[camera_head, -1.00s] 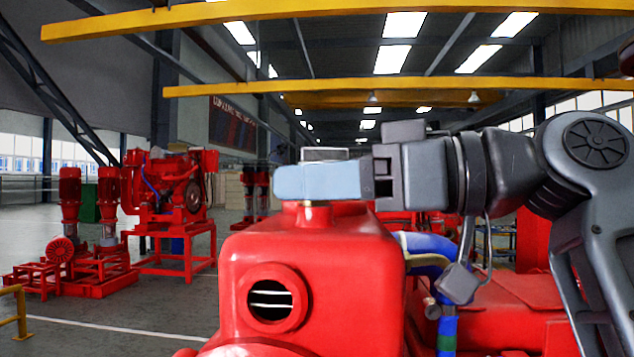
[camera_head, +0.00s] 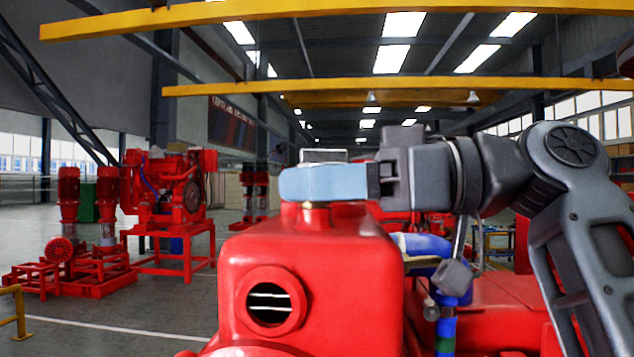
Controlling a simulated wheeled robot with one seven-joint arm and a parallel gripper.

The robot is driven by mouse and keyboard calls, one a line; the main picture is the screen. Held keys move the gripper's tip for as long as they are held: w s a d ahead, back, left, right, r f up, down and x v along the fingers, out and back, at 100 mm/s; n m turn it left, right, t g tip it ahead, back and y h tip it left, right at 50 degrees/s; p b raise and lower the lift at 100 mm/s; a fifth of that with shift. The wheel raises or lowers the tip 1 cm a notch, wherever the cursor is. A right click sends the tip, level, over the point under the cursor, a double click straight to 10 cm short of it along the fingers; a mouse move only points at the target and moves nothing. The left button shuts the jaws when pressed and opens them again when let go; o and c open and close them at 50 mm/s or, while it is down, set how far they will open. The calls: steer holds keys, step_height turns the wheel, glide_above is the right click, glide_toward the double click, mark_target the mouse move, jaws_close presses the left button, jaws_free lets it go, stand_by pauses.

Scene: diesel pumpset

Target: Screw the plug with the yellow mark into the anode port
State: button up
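My gripper (camera_head: 292,184) is level above the top of a red tank (camera_head: 318,260), its light blue fingers seen from the side. The near finger hides whatever is between them, so I cannot tell if they are open or shut. A round red flanged opening (camera_head: 269,303) with pale strips inside is on the tank's front face. No yellow mark is visible, and I cannot tell which opening is the anode port.
A blue pipe (camera_head: 428,246) runs behind the tank on the right, below my arm. Another red pumpset (camera_head: 170,190) and red vertical pumps (camera_head: 70,200) stand on the floor at the left. A yellow rail (camera_head: 18,312) is at the left edge. Space above the tank's left side is clear.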

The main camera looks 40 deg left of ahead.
jaws_close()
steer(key=shift+d+f+m+t+y+b, duration=0.15)
steer(key=shift+m+t+y+b, duration=0.3)
steer(key=shift+m+t, duration=0.35)
steer(key=m+t+y, duration=0.1)
steer(key=m+t, duration=0.1)
steer(key=t, duration=0.2)
steer(key=shift+s+m+t, duration=0.1)
steer(key=shift+m+t, duration=0.2)
steer(key=shift+m, duration=0.1)
steer(key=shift+m+t+p, duration=0.35)
steer(key=shift+m+t, duration=0.55)
steer(key=shift+t, duration=0.4)
steer(key=shift+o, duration=2.4)
jaws_free()
